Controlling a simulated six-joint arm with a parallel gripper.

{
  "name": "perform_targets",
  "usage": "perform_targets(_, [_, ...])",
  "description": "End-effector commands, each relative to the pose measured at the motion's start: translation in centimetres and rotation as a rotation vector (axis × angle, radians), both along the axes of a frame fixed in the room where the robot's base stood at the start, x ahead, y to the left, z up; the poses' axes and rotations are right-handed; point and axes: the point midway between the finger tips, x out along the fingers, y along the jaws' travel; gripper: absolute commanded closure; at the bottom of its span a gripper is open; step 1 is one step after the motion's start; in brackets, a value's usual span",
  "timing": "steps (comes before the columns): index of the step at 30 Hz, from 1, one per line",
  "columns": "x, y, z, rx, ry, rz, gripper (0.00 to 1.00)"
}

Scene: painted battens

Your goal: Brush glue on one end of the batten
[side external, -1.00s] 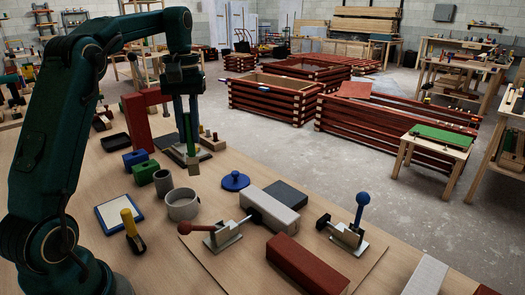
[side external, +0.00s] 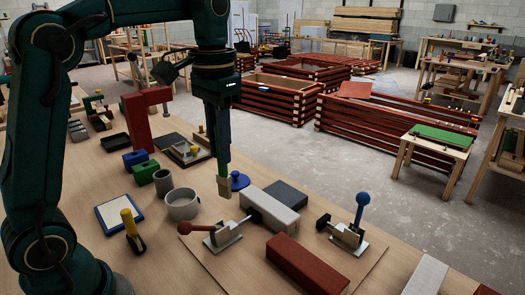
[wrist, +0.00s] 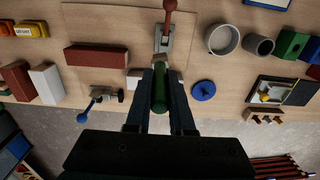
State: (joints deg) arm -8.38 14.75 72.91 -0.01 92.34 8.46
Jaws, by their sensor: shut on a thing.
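My gripper (side external: 219,130) is shut on a green-handled brush (side external: 223,170), which hangs upright with its pale tip down, above the table near the blue lid (side external: 236,181). A pale grey block (side external: 272,211) lies between two toggle clamps, mostly hidden by my gripper in the wrist view. An open grey pot (side external: 183,205) stands left of the brush.
A red-handled clamp (side external: 222,235) and a blue-handled clamp (side external: 348,235) rise from the board. A smaller grey cup (side external: 163,182), green block (side external: 144,173), yellow-handled tool (side external: 131,228) and white-faced tray (side external: 119,214) stand left. A dark pad (side external: 288,194) lies behind the grey block.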

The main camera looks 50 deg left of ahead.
Motion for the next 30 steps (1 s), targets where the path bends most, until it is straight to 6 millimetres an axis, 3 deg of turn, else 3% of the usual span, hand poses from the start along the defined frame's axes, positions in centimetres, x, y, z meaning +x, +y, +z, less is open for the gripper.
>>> perform_targets(11, [0.0, 0.3, -0.1, 0.008, 0.003, 0.003, 1.00])
perform_targets(14, [0.1, 2.0, -0.7, 0.049, 0.022, 0.007, 1.00])
perform_targets(21, [-0.4, 8.9, -2.8, 0.221, 0.119, 0.010, 1.00])
perform_targets(24, [-0.8, 10.9, -3.2, 0.270, 0.153, 0.007, 1.00])
perform_targets(30, [-1.1, 12.2, -4.0, 0.302, 0.180, 0.001, 1.00])
